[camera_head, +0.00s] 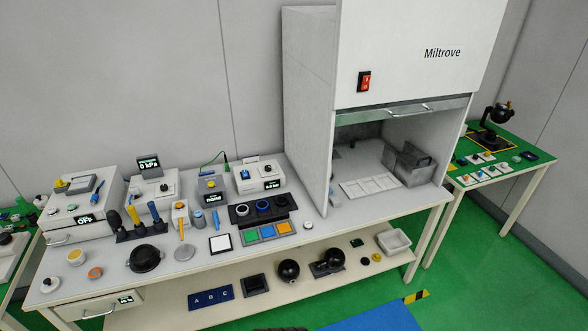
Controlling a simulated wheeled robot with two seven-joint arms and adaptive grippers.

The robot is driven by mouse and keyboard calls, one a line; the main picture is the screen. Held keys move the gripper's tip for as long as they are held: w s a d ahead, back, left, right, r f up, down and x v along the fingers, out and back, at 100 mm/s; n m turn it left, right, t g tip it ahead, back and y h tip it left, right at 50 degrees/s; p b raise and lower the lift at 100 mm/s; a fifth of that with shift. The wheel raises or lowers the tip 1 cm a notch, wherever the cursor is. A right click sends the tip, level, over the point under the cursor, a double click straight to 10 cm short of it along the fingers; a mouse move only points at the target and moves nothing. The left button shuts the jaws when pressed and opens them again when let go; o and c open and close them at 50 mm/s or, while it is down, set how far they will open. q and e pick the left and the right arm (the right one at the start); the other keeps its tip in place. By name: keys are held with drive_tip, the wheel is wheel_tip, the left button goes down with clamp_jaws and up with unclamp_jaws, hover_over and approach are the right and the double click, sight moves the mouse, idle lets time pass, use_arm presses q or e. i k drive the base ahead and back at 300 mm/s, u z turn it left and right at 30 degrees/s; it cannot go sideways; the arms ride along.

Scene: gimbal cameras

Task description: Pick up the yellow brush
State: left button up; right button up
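A yellow upright tool (133,216), which looks like the yellow brush, stands in a dark rack (138,234) on the left part of the white table. It stands between a dark tool (115,221) and another dark tool (153,211) in the same rack. It is small in the picture, so I cannot make out its bristles. Neither of my grippers shows in the head view.
A black round bowl (146,258) sits in front of the rack. White instrument boxes (82,204) stand behind it. An orange-handled tool (182,230) is to its right. A large white hood (405,60) stands at the table's right end. A shelf (240,309) lies below.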

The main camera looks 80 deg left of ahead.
sight(131, 208)
drive_tip(key=u, duration=4.05)
